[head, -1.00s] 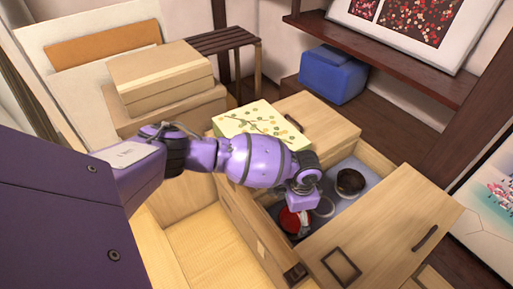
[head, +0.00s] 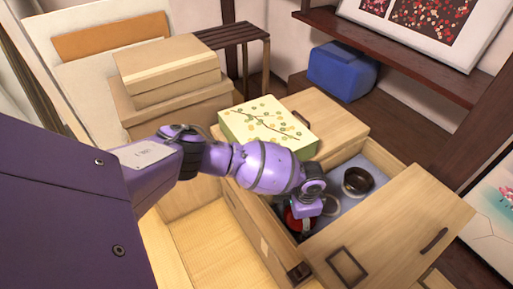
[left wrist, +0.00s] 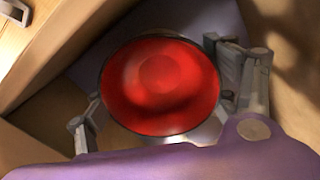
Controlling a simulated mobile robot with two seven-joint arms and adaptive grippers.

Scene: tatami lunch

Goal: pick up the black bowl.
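A dark, round bowl (head: 357,181), which looks like the black bowl, sits in the open drawer toward its far right part. A red round bowl (head: 296,222) with a thin dark rim lies in the same drawer at the near left, partly hidden by my arm. My left gripper (head: 314,210) reaches down into the drawer over the red bowl, left of the dark one. In the left wrist view the red bowl (left wrist: 160,85) fills the middle, with the spread fingers on either side of it. Whether they touch it is unclear. My right gripper is not in view.
The drawer (head: 382,155) has wooden walls around the bowls. A wooden panel with a handle (head: 395,235) lies at the near right. A patterned green box (head: 268,122) sits behind my arm. Stacked boxes (head: 170,72) and a blue container (head: 342,70) stand farther back.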

